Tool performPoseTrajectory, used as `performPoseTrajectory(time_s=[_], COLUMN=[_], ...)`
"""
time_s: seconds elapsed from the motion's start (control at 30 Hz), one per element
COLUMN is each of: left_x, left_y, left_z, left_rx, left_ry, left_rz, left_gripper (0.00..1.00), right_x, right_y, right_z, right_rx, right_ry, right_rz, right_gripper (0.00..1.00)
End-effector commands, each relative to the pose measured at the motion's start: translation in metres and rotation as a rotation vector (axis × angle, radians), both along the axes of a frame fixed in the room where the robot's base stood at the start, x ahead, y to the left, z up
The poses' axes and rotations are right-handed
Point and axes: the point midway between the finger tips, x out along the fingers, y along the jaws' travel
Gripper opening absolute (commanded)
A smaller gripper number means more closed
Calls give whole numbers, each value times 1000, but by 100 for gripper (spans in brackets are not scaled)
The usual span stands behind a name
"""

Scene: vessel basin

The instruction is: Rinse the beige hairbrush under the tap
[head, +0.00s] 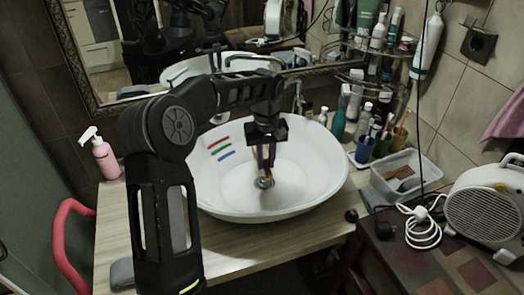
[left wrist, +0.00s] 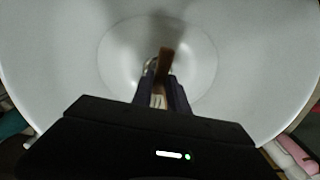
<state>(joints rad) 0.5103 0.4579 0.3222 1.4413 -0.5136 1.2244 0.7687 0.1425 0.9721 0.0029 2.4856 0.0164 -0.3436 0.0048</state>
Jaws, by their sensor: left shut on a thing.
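My left gripper (head: 265,162) reaches down into the white basin (head: 313,185), its fingers over the bottom near the drain (head: 264,183). It is shut on a slim brown and beige thing, which I take to be the beige hairbrush (left wrist: 166,62). In the left wrist view the fingers (left wrist: 160,95) close on its pale part, and its brown end points towards the basin floor. Its bristles cannot be made out. No running water is visible. My right gripper is not in view.
Red, green and blue strips (head: 220,148) lie on the basin's left inner wall. A pink pump bottle (head: 105,158) stands left. Bottles and a blue cup (head: 365,149) crowd the right, beside a clear bin (head: 409,180). A mirror is behind. The front counter (head: 240,262) is mostly clear.

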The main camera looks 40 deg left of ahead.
Motion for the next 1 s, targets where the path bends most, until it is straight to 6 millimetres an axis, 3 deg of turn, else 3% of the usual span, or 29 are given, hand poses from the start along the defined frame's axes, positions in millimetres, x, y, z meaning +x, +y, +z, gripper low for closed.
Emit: performPoseTrajectory(time_s=[0.6, 1.0], left_x=[-44, -49], left_y=[-29, -33], left_z=[-1, 0], left_rx=[1, 0], left_ry=[-1, 0], left_rz=[0, 0], left_gripper=[0, 0], right_x=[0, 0], right_y=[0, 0], right_z=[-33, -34], right_rx=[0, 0], right_ry=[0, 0], right_rz=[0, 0], right_gripper=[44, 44])
